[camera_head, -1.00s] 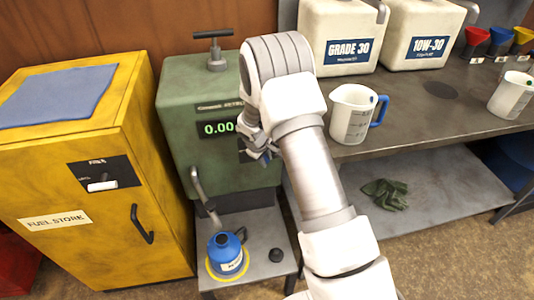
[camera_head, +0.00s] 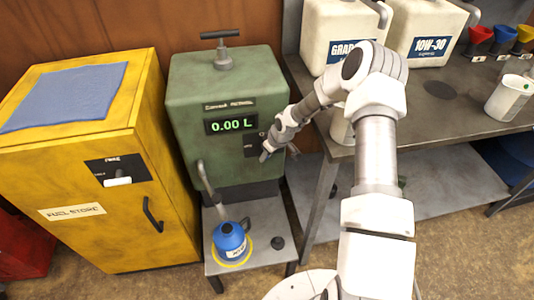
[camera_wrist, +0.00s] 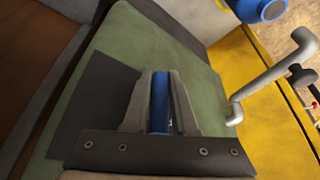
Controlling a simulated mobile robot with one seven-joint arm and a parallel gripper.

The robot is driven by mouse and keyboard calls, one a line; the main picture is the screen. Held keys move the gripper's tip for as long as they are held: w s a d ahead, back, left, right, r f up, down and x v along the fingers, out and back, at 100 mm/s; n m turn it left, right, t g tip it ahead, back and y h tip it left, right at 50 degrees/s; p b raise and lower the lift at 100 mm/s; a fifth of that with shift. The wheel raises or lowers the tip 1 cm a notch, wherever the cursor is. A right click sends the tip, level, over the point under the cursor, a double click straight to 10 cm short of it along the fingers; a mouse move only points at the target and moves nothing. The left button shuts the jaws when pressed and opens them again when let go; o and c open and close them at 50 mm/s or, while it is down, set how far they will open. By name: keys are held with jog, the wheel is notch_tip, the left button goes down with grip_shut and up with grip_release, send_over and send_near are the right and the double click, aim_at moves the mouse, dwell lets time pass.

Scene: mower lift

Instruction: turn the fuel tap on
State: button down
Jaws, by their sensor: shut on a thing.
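The green fuel dispenser (camera_head: 222,85) stands at the middle left, with a lit display (camera_head: 231,126) reading 0.00 L. A dark plate (camera_head: 251,147) is on its front, right of and below the display. My gripper (camera_head: 267,153) is at this plate. In the wrist view, my gripper (camera_wrist: 160,85) is shut on a blue handle (camera_wrist: 159,105), apparently the tap lever, in front of the dark plate (camera_wrist: 96,100). The fingers cover its sides. In the head view, my gripper and wrist hide the handle, so its turn angle is unclear there.
A blue can (camera_head: 230,240) stands on the low grey stand (camera_head: 262,262) under the bent spout (camera_head: 205,178). The yellow fuel store (camera_head: 100,165) is close on the left. The workbench (camera_head: 440,115) with white oil jugs (camera_head: 425,30) is on the right.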

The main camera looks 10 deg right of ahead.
jog(key=shift+a, duration=0.2)
jog(key=c, duration=0.8)
grip_release()
jog(key=shift+o, duration=0.2)
jog(key=shift+d, duration=0.1)
jog(key=shift+s+d+r, duration=0.1)
jog(key=shift+d+r, duration=0.05)
jog(key=shift+r, duration=0.25)
jog(key=p+v, duration=0.3)
jog(key=v, duration=1.3)
jog(key=shift+r, duration=0.2)
jog(key=shift+s, duration=0.1)
